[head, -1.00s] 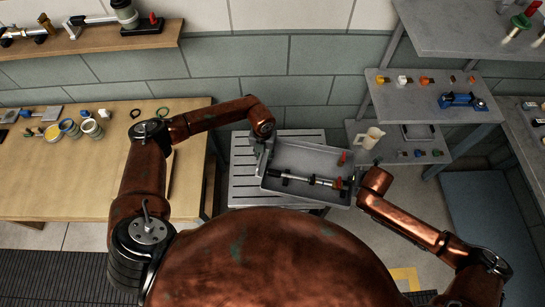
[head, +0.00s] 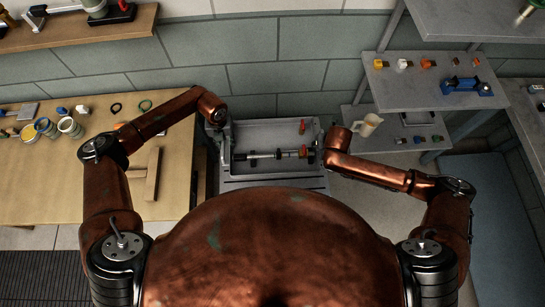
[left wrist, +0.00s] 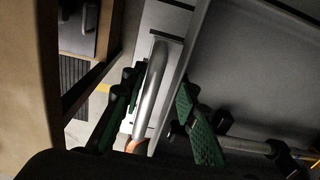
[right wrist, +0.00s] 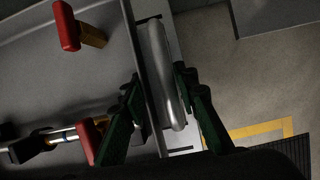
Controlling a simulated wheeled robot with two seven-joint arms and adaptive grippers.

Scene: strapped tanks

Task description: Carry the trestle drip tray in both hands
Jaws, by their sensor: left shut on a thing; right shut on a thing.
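The grey drip tray (head: 268,133) is level in the head view, in front of the tiled wall and over the grey trestle (head: 272,184). I cannot tell whether it touches the trestle. A dark rod with a red piece (head: 277,154) and a small red-handled part (head: 302,127) lie in it. My left gripper (head: 223,143) is shut on the tray's left handle, a silver bar (left wrist: 155,88) between green finger pads. My right gripper (head: 322,150) is shut on the right handle (right wrist: 165,75), also between green pads. The right fingertips are mostly hidden in the head view.
A wooden bench (head: 150,190) with jars and rings stands close on the left. Grey shelves (head: 425,85) with small parts and a cream jug (head: 368,125) stand on the right. Clear floor (head: 365,205) lies to the right of the trestle.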

